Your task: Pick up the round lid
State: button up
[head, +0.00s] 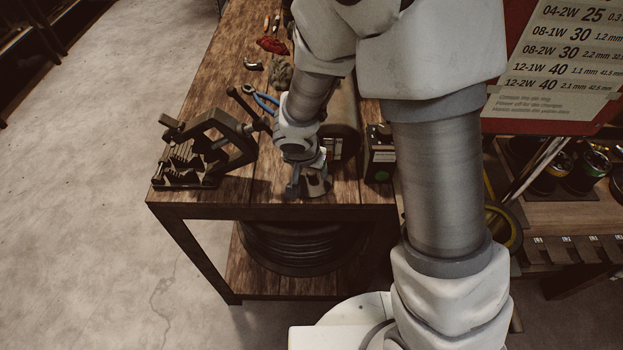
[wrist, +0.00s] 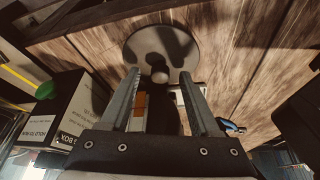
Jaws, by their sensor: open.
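The round lid (wrist: 146,43) is a grey disc with a short round knob in its middle. In the wrist view it lies at the top centre against the wooden bench top. My gripper (wrist: 159,77) is open, with one finger on each side of the knob in that picture. I see no contact between the fingers and the knob, and I cannot tell the exact gap. In the head view my gripper (head: 304,186) is low over the front edge of the bench, and my arm and fingers largely hide the lid.
On the wooden bench (head: 232,182) a dark clamp (head: 205,158) stands to the left. A dark box with a green dot (head: 380,165) is close on the right. Blue-handled pliers (head: 266,103) lie behind. A coiled black hose (head: 300,250) is on the shelf below.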

grip_shut()
jog(key=shift+r, duration=0.25)
dwell(0.3)
jog(key=s+a+r+b, duration=0.1)
jog(key=s+a+b, duration=0.1)
jog(key=s, duration=0.6)
jog(key=s+a+r+b, duration=0.2)
jog(key=s+a+b, duration=0.1)
jog(key=s, duration=0.6)
jog(key=shift+a, duration=0.5)
jog(key=shift+r, duration=0.15)
